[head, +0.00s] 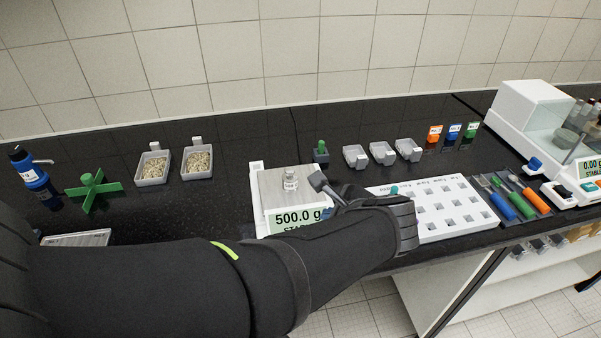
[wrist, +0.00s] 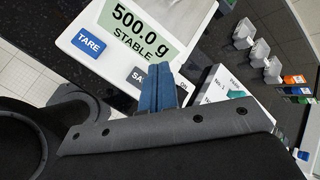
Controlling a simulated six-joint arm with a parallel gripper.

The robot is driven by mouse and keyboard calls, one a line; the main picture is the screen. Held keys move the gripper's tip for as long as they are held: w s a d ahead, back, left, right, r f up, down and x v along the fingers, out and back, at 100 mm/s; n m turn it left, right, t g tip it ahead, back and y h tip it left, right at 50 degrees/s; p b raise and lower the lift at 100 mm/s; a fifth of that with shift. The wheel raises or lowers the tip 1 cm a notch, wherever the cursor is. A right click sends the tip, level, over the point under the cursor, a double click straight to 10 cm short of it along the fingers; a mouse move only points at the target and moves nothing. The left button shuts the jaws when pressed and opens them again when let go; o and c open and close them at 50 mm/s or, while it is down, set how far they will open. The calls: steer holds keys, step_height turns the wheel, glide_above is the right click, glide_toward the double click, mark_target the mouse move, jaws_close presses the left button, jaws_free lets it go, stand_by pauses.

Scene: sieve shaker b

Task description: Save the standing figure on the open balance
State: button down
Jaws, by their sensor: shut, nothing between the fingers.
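The open balance (head: 258,185) stands in the middle of the counter, with a small metal weight (head: 290,178) on its pan. Its display (head: 300,219) reads 500.0 g and STABLE. In the wrist view the balance's display (wrist: 143,33) shows the same reading, with a blue TARE key (wrist: 89,41) beside it. A key lettered "SA" (wrist: 139,75) is partly covered by my gripper (wrist: 158,90). My gripper is shut and empty, its blue fingertips at the balance's front panel by that key. I cannot tell whether they touch it. In the head view my arm hides the lower front panel.
A white rack with square holes (head: 460,222) stands right of the balance. Grey trays (head: 356,156) and a green-knobbed item (head: 321,152) are behind. Two filled trays (head: 153,168) and a green cross-shaped piece (head: 92,188) lie left. An enclosed balance (head: 530,115) is far right.

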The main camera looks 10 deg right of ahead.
steer(key=shift+f, duration=2.75)
steer(key=shift+f, duration=0.4)
steer(key=shift+f, duration=0.45)
stand_by(0.4)
steer(key=shift+r, duration=0.9)
steer(key=shift+r, duration=2.5)
steer(key=shift+f, duration=0.1)
